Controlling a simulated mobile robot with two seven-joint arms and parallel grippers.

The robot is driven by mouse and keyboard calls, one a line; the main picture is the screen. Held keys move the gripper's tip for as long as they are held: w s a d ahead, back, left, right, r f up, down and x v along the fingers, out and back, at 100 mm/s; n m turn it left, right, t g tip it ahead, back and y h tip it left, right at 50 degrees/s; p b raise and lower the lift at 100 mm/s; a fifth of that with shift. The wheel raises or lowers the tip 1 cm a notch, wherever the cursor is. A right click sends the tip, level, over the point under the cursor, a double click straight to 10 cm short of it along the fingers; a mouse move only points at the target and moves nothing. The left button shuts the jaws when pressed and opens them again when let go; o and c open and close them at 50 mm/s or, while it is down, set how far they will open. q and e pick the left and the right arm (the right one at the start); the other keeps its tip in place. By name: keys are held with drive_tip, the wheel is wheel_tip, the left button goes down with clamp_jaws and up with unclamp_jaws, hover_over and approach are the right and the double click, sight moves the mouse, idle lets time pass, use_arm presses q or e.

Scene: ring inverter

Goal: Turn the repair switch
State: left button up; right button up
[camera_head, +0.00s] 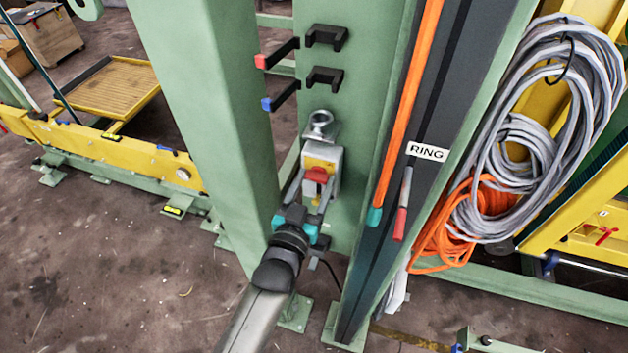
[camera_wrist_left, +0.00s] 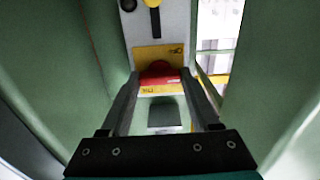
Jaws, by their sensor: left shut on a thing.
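The repair switch is a red knob (camera_head: 317,174) on a yellow plate, on the front of a grey box (camera_head: 335,160) mounted on a green post. My left gripper (camera_head: 316,185) reaches up to it from below, its fingers shut on the red knob. In the left wrist view the red knob (camera_wrist_left: 159,74) sits between the tips of the two fingers of my left gripper (camera_wrist_left: 160,85), with yellow labels above and below it. The sides of the knob are partly hidden by the fingers. My right gripper is not in view.
Black hooks with red and blue ends (camera_head: 282,52) stick out above the box. A dark panel with an orange pole and a RING label (camera_head: 427,151) stands to the right. Coiled grey cables (camera_head: 535,120) and orange cables (camera_head: 450,235) hang further right. A green column (camera_head: 205,100) stands close on the left.

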use_arm(q)
drive_tip(key=o, duration=1.4)
drive_tip(key=shift+c, duration=0.2)
drive_tip(key=shift+s, duration=0.1)
drive_tip(key=v, duration=1.5)
drive_tip(key=shift+a, duration=0.1)
